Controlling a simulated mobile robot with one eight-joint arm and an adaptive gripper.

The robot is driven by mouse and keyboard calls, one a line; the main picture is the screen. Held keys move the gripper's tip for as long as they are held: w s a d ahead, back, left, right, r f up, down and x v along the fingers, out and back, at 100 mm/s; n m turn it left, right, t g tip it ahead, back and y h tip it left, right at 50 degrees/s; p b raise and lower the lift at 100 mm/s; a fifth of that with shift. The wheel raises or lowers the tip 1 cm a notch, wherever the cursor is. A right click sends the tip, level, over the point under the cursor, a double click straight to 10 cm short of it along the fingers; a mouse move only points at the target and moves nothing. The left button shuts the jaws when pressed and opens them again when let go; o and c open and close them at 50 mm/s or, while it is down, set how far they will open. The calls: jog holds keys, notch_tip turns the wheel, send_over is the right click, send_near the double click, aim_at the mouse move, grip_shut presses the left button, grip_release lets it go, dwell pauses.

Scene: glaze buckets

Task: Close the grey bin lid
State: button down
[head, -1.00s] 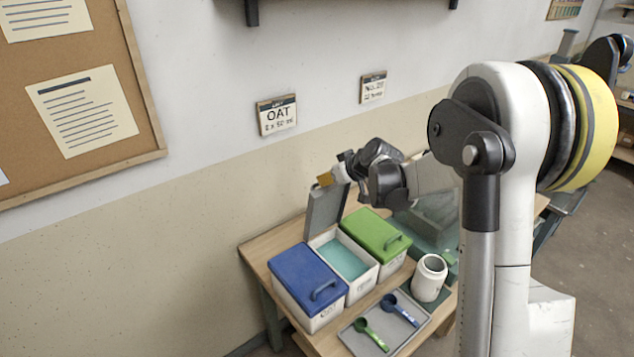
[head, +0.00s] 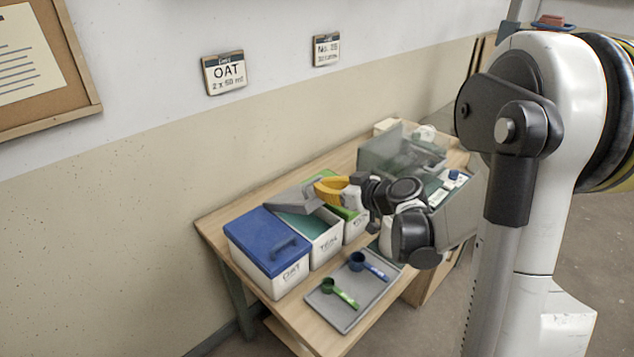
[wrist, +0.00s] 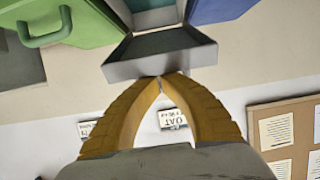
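The grey lid (head: 293,198) is hinged at the back of the middle white bin (head: 327,247). It stands tilted over the bin, partly lowered, with teal contents still showing below it. In the wrist view the lid's grey edge (wrist: 160,67) is right at my fingertips. My gripper (head: 318,190) has yellow fingers and is at the lid's raised edge. In the wrist view my gripper (wrist: 161,77) has its fingertips brought together against or very near that edge. I see no lid clearly pinched between them.
A blue-lidded bin (head: 268,240) stands left of the grey-lidded one and a green-lidded bin (head: 355,222) right, partly behind my arm. A grey tray (head: 347,318) with a green scoop (head: 338,292) and a blue scoop (head: 368,265) lies in front.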

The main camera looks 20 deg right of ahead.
jog(key=f+b, duration=0.1)
jog(key=s+f+b, duration=0.1)
jog(key=f, duration=0.2)
jog(key=shift+s+d+b, duration=0.4)
jog(key=shift+s+d+f+b, duration=0.1)
jog(key=shift+s+f+b, duration=0.15)
jog(key=shift+f+b, duration=0.45)
jog(key=shift+s+d+f+b, duration=0.1)
jog(key=shift+s+f+b, duration=0.15)
jog(key=shift+f+b, duration=0.45)
jog(key=shift+f, duration=0.3)
